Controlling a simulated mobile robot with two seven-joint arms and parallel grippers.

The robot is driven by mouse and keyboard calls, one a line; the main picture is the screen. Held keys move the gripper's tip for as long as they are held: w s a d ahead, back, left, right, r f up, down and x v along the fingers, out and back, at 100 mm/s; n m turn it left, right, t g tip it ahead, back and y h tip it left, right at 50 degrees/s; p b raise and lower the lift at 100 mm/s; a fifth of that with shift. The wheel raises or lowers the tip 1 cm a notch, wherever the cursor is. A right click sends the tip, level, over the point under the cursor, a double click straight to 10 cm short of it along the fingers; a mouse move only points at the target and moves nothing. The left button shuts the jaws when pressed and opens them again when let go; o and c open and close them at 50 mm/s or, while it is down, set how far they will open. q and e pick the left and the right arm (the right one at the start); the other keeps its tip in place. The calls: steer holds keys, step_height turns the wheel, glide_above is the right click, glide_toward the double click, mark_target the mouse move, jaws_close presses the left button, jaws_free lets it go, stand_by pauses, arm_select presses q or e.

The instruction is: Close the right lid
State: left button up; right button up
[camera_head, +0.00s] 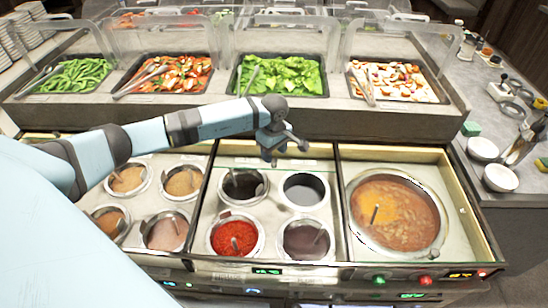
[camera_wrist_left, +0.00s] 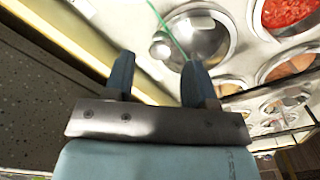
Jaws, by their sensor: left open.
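My left gripper (camera_head: 285,150) is open and empty, above the back edge of the middle sauce section. Its two fingers show apart in the left wrist view (camera_wrist_left: 158,68). Below it in the head view are a dark well with a ladle (camera_head: 243,184) and a smooth dark round well (camera_head: 304,190); I cannot tell whether either has a lid. In the wrist view a shiny metal round (camera_wrist_left: 200,38) with a silver knob-like end (camera_wrist_left: 160,46) lies beyond the fingers. I cannot clearly make out the right lid. My right gripper is out of view.
A red sauce well (camera_head: 236,238) and a brownish one (camera_head: 306,240) are in front. A large soup well (camera_head: 395,213) is to the right, with more sauce wells at left. Clear covers (camera_head: 290,38) stand over vegetable pans behind. White bowls (camera_head: 482,149) stand at right.

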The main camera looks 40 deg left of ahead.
mark_target(274, 160)
arm_select(q)
steer(key=shift+f, duration=1.85)
jaws_close()
